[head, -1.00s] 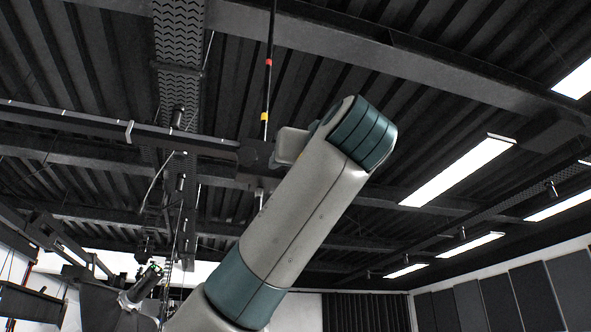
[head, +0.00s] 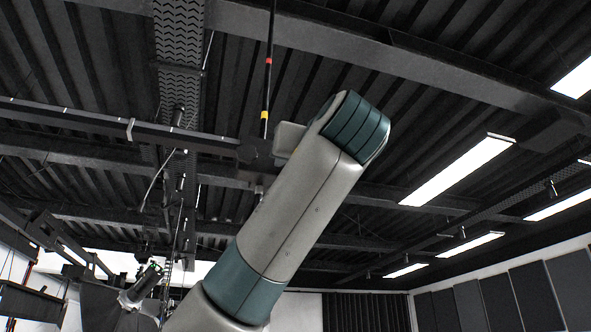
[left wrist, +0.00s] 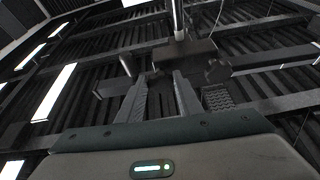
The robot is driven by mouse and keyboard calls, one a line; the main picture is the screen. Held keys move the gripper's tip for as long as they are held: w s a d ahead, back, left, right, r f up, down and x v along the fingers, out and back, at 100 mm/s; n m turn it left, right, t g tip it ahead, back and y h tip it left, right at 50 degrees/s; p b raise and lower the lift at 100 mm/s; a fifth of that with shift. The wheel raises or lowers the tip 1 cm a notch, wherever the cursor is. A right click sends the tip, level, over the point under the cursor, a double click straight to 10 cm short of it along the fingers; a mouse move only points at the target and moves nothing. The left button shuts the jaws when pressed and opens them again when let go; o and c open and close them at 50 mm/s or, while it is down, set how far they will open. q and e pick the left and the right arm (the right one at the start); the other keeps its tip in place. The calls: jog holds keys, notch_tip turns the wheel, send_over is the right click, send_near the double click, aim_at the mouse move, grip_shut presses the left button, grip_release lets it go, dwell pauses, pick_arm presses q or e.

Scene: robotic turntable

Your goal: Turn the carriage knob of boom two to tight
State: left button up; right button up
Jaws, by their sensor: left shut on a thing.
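The dark carriage (head: 256,153) sits at the right end of a long dark boom (head: 80,122), by a thin upright pole (head: 265,100) with red and yellow bands. In the left wrist view the carriage (left wrist: 188,52) is a dark block just beyond my left gripper (left wrist: 160,80). Its two fingers are shut on a small dark knob under the carriage, mostly hidden between the fingertips. Which way the knob is turned cannot be told. In the head view my left arm covers the fingers. My right gripper is in neither view.
Another dark round knob (left wrist: 217,71) stands out right of the fingers. Ceiling beams and a perforated tray (head: 178,60) run overhead. Lit strip lamps (head: 458,170) hang at the right. Stands and rigging crowd the lower left.

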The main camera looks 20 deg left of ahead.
pick_arm(q)
jog(key=shift+s+a+r+m+g+h+b, duration=0.25)
jog(key=shift+m+h, duration=1.1)
jog(key=shift+m, duration=2)
jog(key=shift+w+r+m+g+h+b, duration=0.1)
jog(key=shift+m+h+b, duration=0.2)
jog(key=shift+m+h, duration=2.1)
jog(key=shift+s+a+r+m+g+h+b, duration=0.15)
jog(key=shift+m+h+b, duration=0.2)
jog(key=shift+m, duration=4)
jog(key=o, duration=1)
jog(key=shift+d, duration=0.1)
jog(key=shift+o, duration=0.2)
